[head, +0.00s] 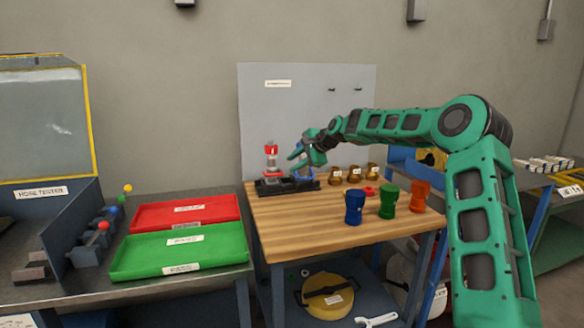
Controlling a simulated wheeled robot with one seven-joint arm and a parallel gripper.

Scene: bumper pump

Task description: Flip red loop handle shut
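A black fixture (290,186) sits at the back left of the wooden bench. At its left end stands an upright grey piece with a red top (271,149), which may be the red loop handle; its shape is too small to be sure. My gripper (298,158) is just right of this red top, above the fixture, and looks apart from it. Its fingers point left and down. They are small and overlap a blue part near the fixture, so their opening is unclear.
Brass pieces (353,174) and a small red ring (371,191) are right of the fixture. Blue (354,207), green (389,200) and orange (420,196) cups stand in front. Red (185,212) and green (180,252) trays lie left. The bench's front left is clear.

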